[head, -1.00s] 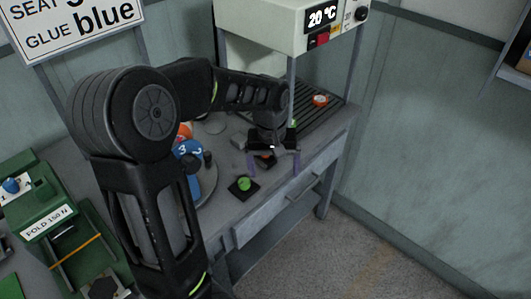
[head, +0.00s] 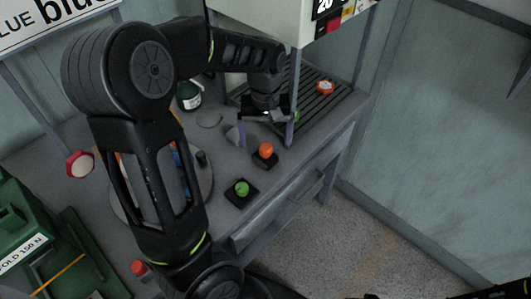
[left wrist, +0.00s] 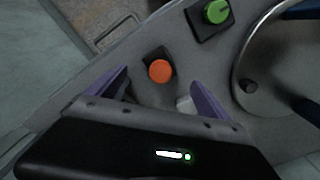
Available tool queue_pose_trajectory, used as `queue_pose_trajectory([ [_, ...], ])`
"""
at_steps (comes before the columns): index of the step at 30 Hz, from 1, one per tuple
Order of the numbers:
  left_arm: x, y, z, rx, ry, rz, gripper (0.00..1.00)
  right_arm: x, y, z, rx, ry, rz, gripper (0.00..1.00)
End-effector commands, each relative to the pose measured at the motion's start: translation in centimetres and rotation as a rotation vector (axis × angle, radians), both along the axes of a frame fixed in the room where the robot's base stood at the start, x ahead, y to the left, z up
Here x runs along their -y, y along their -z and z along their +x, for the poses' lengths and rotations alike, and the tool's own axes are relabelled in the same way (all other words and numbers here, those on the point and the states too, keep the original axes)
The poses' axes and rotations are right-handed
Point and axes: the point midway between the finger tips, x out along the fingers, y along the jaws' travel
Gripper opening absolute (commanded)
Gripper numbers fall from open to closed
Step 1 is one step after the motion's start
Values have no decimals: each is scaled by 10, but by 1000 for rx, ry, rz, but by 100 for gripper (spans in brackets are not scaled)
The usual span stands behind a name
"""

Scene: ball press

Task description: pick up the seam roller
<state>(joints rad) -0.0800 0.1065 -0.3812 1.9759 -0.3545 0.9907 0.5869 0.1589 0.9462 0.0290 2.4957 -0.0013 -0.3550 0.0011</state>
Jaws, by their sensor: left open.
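My left gripper (head: 267,136) is open and empty, its two purple fingers pointing down over the bench near the slatted rack. Its fingers also show in the left wrist view (left wrist: 158,80). I cannot pick out the seam roller with certainty. A small pale grey piece (head: 233,134) lies beside the left finger in the head view. A pale piece (left wrist: 184,103), partly hidden by a finger, shows in the left wrist view and may be the same thing. An orange knob on a black base (head: 265,150) is just in front of the fingers; it also shows in the left wrist view (left wrist: 160,71).
A green knob on a black base (head: 241,189) stands near the bench's front edge. A round turntable (head: 203,190) is partly behind my arm. A dark jar (head: 188,97) stands at the back. The slatted rack (head: 340,98) carries an orange-red piece (head: 325,87). A green fixture (head: 28,250) is at left.

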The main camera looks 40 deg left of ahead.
Motion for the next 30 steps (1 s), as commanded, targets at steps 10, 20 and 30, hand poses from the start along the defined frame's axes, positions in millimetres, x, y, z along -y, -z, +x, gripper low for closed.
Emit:
queue_pose_trajectory([
  [10, 0, 17, 0, 0, -1, 0, 92, 0, 0, 0, 0, 0, 0, 55],
  [20, 2, 37, -3, -5, 0, 0, 92, 0, -5, 0, 0, 0, 0, 55],
  [30, 2, 69, -2, -1, 0, -1, 92, 0, -7, 0, 0, -1, 0, 55],
])
